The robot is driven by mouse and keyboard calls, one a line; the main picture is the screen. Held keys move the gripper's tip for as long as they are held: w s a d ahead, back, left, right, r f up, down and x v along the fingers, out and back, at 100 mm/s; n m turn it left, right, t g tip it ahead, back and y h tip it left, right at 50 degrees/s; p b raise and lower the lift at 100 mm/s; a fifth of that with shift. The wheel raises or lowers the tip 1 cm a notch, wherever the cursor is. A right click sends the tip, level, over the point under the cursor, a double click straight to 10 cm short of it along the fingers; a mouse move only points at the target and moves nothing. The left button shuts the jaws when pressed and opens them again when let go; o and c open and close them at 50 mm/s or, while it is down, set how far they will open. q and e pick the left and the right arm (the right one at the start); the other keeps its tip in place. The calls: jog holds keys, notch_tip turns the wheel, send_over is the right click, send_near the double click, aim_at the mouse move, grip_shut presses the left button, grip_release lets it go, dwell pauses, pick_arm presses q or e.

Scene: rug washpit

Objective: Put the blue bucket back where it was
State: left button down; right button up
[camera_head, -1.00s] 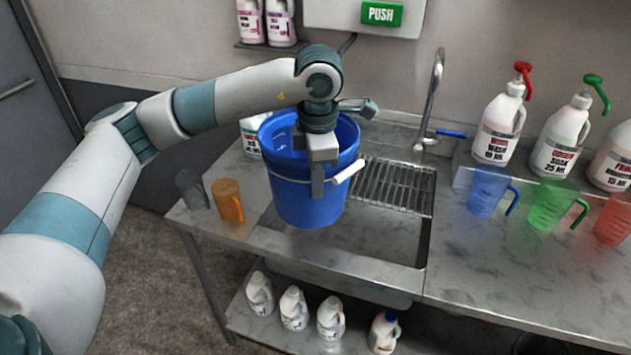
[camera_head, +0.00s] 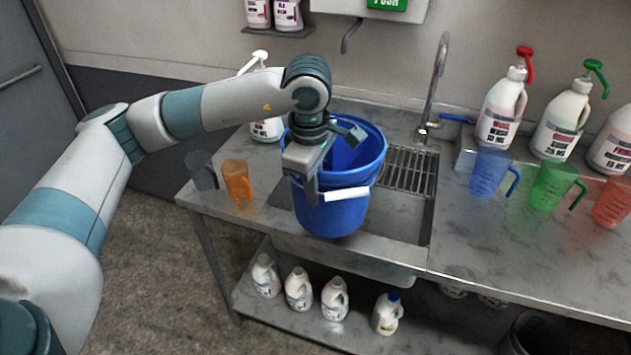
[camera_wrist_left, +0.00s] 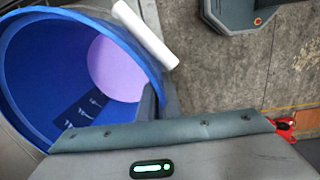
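The blue bucket (camera_head: 345,215) hangs roughly upright over the front of the sink (camera_head: 395,228), overlapping its front edge in the head view. My left gripper (camera_head: 311,188) is shut on the near side of its rim, beside the white handle grip (camera_head: 346,194). In the left wrist view the bucket (camera_wrist_left: 30,75) opens toward the camera, with a lilac round area, liquid or bottom, inside. The white grip (camera_wrist_left: 145,32) lies outside the rim there. A gripper finger is at the rim; the other is mostly hidden. My right gripper is not in view.
A grey cup (camera_head: 201,170) and an orange cup (camera_head: 237,181) stand on the counter left of the sink. The tap (camera_head: 436,85) and drain rack (camera_head: 408,170) are right of the bucket. Blue (camera_head: 490,173), green (camera_head: 553,185) and red jugs stand farther right. Several white bottles fill the lower shelf.

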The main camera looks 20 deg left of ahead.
pick_arm(q)
jog(key=s+f+m+b, duration=0.2)
jog(key=s+f+m, duration=0.2)
jog(key=m, duration=0.5)
jog(key=s+d+f+m+g+h+b, duration=0.1)
jog(key=s+f+m+b, duration=0.1)
jog(key=s+f+m, duration=0.3)
jog(key=m, duration=0.3)
jog(key=shift+d+f+m+b, duration=0.25)
jog(key=shift+f+m+b, duration=0.1)
jog(key=shift+m, duration=0.05)
jog(key=shift+s, duration=0.1)
